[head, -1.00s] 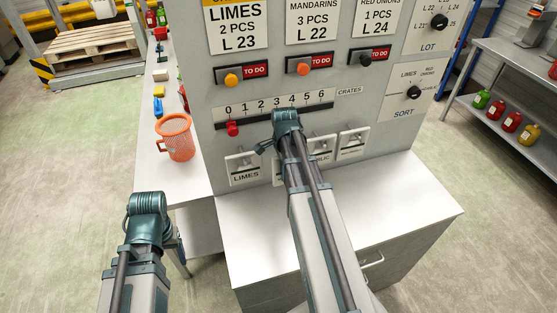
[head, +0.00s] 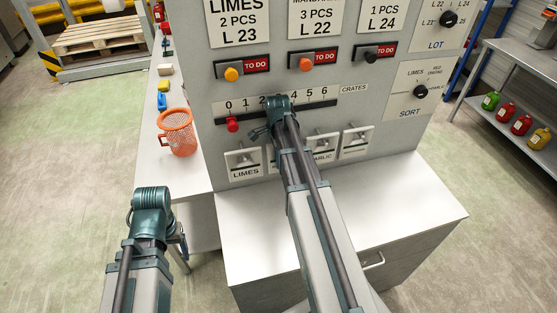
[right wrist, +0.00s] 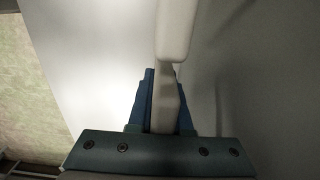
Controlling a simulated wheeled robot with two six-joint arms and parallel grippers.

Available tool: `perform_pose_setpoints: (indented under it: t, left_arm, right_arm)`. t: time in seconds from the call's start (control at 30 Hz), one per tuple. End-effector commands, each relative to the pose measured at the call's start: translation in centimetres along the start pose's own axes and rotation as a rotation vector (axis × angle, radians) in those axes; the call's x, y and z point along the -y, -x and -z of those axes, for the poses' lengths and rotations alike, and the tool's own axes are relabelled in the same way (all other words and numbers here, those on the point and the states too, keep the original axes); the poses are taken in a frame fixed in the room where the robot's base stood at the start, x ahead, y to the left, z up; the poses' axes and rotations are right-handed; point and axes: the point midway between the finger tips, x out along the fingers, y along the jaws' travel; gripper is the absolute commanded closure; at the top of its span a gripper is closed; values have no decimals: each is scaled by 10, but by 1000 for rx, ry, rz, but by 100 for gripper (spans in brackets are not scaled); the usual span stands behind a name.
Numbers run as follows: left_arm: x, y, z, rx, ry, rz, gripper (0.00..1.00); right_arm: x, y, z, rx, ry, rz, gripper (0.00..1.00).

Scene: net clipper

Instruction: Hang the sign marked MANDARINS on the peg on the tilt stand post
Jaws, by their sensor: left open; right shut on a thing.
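My right gripper (right wrist: 163,78) is at the lower front of the grey panel in the head view, where my own arm hides most of it. In the right wrist view its blue fingers are shut on a pale, narrow piece (right wrist: 166,105). No lettering shows on this piece, so I cannot tell whether it is the MANDARINS sign. A card reading MANDARINS, 3 PCS, L 22 (head: 316,15) is high on the panel. My left gripper (head: 180,241) is open, low at the left, with its fingers partly hidden. I cannot make out the tilt stand post or its peg.
A LIMES plate (head: 244,164) and another plate (head: 357,141) are on the panel beside my right arm. A red slider knob (head: 232,124) is above. An orange basket (head: 177,132) stands on the white table at left. The white cabinet top (head: 400,205) is clear.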

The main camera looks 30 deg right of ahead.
Motion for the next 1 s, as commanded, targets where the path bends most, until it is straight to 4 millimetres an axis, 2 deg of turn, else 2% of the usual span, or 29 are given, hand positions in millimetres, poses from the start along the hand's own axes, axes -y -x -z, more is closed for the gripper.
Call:
perform_pose_setpoints:
  t: [0.07,0.1,0.23,0.67,0.87,1.0]
  left_arm:
    - [0,-4,0,0,0,0,29]
    - [0,-3,0,0,0,0,29]
    - [0,-2,0,0,0,0,29]
    - [0,1,0,0,0,0,29]
    - [1,16,-1,0,3,-1,29]
    - [3,34,-2,0,6,-1,29]
  right_arm:
    - [0,-4,0,0,0,0,100]
    - [0,-3,0,0,0,0,78]
    - [0,-2,0,0,0,0,54]
    - [0,1,0,0,0,0,53]
    - [0,16,0,0,0,0,53]
    - [0,35,-1,0,0,0,53]
